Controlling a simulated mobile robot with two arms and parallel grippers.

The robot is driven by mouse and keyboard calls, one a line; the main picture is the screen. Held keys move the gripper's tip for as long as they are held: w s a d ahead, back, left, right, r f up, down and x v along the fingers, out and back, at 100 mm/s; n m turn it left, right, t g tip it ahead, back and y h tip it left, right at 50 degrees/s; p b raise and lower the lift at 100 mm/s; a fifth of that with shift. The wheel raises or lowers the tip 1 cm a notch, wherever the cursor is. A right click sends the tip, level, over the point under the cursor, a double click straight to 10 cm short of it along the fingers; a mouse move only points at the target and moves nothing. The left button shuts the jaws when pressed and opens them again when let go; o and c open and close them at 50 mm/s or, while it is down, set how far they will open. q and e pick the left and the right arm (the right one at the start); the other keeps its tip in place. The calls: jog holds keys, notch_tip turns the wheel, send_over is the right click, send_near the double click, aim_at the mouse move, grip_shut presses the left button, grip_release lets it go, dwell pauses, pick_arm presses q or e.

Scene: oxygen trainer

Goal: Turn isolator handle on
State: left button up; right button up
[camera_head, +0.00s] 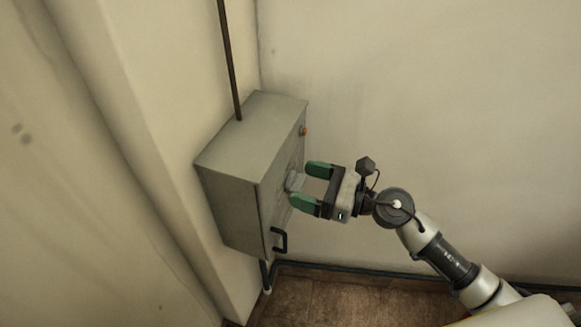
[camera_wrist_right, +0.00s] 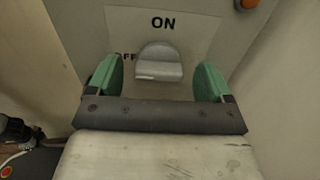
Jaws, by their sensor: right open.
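The isolator handle (camera_head: 295,181) is a light grey knob on the front face of a grey wall box (camera_head: 234,180). In the right wrist view the handle (camera_wrist_right: 160,62) sits below the word ON, with the partly covered word OFF at its left. My right gripper (camera_head: 311,186) is open, with green fingertips on either side of the handle. In the right wrist view the right gripper (camera_wrist_right: 160,82) shows gaps between each fingertip and the handle. Contact cannot be seen. My left gripper is not in view.
An orange button or lamp (camera_head: 304,131) is high on the box front. A black pull handle (camera_head: 280,240) sticks out low on it. A dark conduit (camera_head: 229,60) runs up from the box top. Walls stand close behind and left; the floor (camera_head: 335,303) below is bare.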

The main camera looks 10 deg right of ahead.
jog(key=shift+w+a, duration=0.4)
jog(key=shift+a, duration=0.15)
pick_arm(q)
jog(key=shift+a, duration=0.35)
pick_arm(e)
jog(key=shift+s, duration=0.1)
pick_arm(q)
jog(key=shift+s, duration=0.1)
pick_arm(e)
jog(key=c, duration=0.9)
